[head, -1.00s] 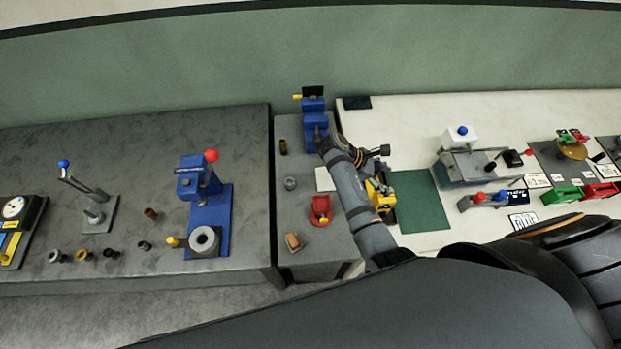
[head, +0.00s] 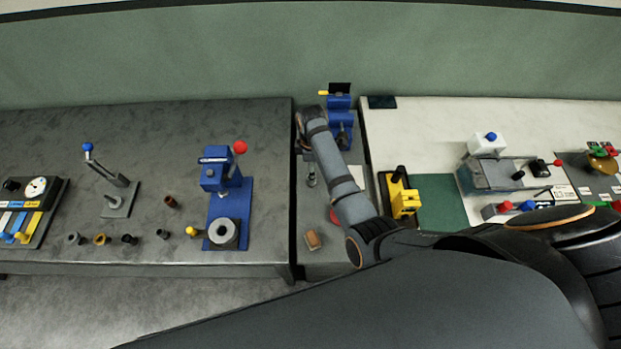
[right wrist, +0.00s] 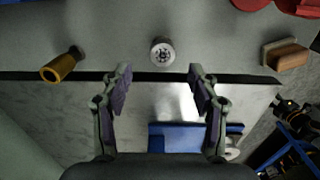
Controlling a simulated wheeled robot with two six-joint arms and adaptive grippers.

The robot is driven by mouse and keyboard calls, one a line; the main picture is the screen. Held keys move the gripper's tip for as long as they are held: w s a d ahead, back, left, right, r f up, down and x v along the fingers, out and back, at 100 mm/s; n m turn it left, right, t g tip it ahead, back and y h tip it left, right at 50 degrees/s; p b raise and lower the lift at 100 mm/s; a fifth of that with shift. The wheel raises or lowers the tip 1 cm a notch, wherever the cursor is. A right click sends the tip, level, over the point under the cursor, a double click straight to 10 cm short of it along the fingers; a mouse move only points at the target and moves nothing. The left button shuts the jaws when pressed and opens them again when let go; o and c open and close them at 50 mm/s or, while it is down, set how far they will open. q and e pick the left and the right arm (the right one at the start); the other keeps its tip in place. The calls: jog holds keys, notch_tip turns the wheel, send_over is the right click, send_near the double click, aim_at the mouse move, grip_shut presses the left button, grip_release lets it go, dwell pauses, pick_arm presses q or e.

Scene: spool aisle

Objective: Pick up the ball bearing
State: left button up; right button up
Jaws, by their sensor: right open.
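The ball bearing (right wrist: 162,52) is a short round piece with a pale face and a ring of dark dots. In the right wrist view it stands on the grey narrow bench, near that bench's edge. My right gripper (right wrist: 160,73) is open and empty. The bearing shows between and just past its fingertips, touching neither finger. In the head view my right arm reaches over the narrow bench, and the area around the bearing is small and partly blocked by it. My left gripper is in neither view.
A brass-coloured cylinder (right wrist: 62,65) lies left of the bearing in the right wrist view, and a brown block (right wrist: 286,54) lies right. A blue press (head: 229,195) stands on the left bench. A blue vise-like device (head: 341,115) stands at the back of the narrow bench.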

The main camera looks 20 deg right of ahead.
jog(key=shift+f, duration=0.15)
jog(key=f, duration=0.1)
jog(key=f+p, duration=0.1)
jog(key=f, duration=0.2)
jog(key=shift+s, duration=0.25)
jog(key=shift+w+f, duration=0.1)
jog(key=shift+f, duration=0.35)
grip_shut()
